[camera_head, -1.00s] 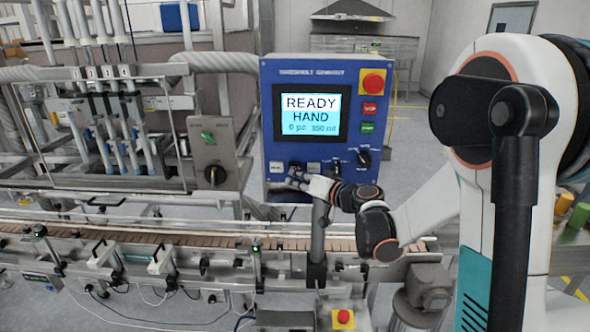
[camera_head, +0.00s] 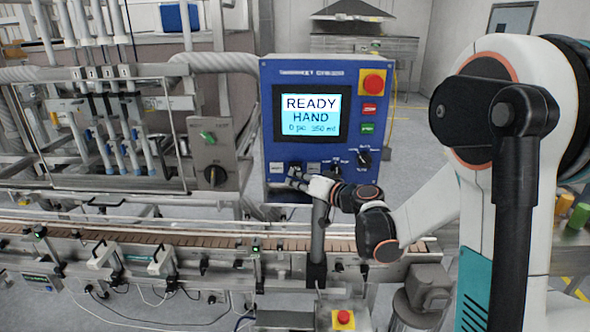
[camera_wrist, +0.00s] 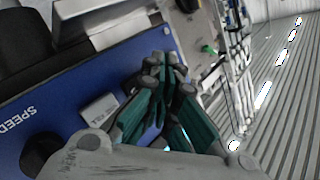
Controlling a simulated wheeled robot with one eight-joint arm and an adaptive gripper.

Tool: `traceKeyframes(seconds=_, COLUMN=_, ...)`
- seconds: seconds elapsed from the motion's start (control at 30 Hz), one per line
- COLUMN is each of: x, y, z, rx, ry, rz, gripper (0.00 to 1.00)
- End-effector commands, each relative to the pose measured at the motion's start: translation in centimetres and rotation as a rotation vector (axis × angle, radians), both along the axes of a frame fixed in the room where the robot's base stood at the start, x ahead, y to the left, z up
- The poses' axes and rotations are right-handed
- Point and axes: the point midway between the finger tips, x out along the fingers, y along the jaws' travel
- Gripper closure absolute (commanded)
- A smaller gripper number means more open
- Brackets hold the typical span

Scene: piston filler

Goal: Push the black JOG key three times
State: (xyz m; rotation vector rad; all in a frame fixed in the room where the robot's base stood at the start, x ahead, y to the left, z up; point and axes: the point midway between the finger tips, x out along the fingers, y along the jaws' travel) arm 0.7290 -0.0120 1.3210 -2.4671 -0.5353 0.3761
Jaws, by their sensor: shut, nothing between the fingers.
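The blue control panel (camera_head: 266,120) stands upright behind the conveyor. The black JOG key (camera_head: 296,167) is in its lower row, between two pale keys, partly covered by my gripper in the head view. My gripper (camera_head: 292,181) is shut and empty, its tips right at the lower key row. In the wrist view my gripper (camera_wrist: 165,68) has its fingers together against the blue panel (camera_wrist: 110,72). The black key cannot be made out there, seemingly behind the fingers. Contact with the key cannot be told.
The display (camera_head: 311,114) reads READY, HAND, 0 pc, 350 ml. A pale key (camera_wrist: 99,110) lies beside my fingers. Dark knobs (camera_head: 363,158), a red emergency button (camera_head: 372,83), and red and green keys are on the panel. The conveyor (camera_head: 190,243) runs below my forearm.

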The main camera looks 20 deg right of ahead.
Motion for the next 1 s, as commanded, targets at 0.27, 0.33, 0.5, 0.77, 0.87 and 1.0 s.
traceKeyframes(seconds=0.27, x=0.04, y=-0.02, z=-0.01, rx=0.0, ry=0.0, rz=0.0, gripper=1.0)
traceKeyframes(seconds=0.33, x=0.17, y=-0.06, z=-0.03, rx=0.0, ry=0.0, rz=0.0, gripper=1.0)
traceKeyframes(seconds=0.5, x=0.67, y=-0.24, z=-0.05, rx=0.0, ry=0.0, rz=0.0, gripper=1.0)
traceKeyframes(seconds=0.77, x=0.78, y=-0.27, z=0.03, rx=0.0, ry=0.0, rz=0.0, gripper=1.0)
traceKeyframes(seconds=0.87, x=0.79, y=-0.27, z=0.03, rx=0.0, ry=0.0, rz=0.0, gripper=1.0)
traceKeyframes(seconds=1.0, x=0.86, y=-0.3, z=0.03, rx=0.0, ry=0.0, rz=0.0, gripper=1.0)
